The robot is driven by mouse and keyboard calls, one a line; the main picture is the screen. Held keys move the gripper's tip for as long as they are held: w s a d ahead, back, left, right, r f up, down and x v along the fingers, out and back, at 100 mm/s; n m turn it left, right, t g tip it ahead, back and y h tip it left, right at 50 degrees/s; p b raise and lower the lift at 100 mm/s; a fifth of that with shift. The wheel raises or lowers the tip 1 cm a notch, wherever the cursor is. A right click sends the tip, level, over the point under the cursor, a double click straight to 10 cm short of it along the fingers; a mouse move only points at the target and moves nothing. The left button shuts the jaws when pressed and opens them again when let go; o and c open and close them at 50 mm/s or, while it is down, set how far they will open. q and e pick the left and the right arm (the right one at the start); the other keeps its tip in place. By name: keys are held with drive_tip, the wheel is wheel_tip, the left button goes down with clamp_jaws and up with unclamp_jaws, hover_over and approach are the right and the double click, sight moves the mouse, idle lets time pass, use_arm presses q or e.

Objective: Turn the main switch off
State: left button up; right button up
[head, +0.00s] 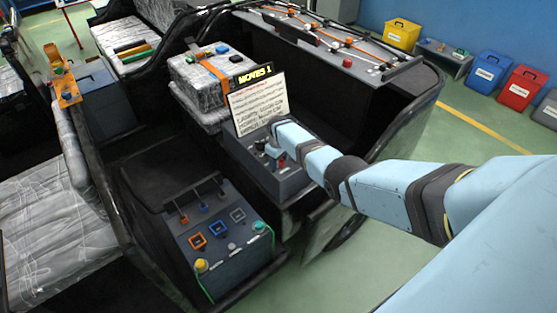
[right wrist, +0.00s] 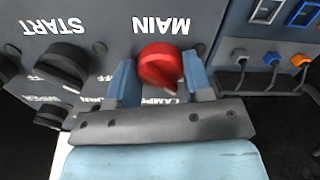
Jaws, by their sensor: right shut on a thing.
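The main switch is a red knob (right wrist: 160,64) on a grey panel (right wrist: 105,25), under white MAIN lettering that appears upside down in the right wrist view. My right gripper (right wrist: 160,80) has one blue finger on each side of the red knob and is shut on it. In the head view my right arm reaches in from the right, and the gripper (head: 277,157) is at the grey control box (head: 262,176) below the MOVES 1 sign. The knob's exact angle is hard to tell. My left gripper is in neither view.
A black START knob (right wrist: 66,62) and a smaller black knob (right wrist: 50,115) sit beside the red one. A printed card (head: 259,103) stands behind the box. A second panel (head: 222,247) with coloured sockets and plugs lies at the front left.

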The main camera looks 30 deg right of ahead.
drive_tip(key=o, duration=0.9)
wheel_tip(320, 180, up, 14)
drive_tip(key=p, duration=0.2)
drive_tip(key=shift+f+p, duration=0.1)
drive_tip(key=shift+p, duration=0.2)
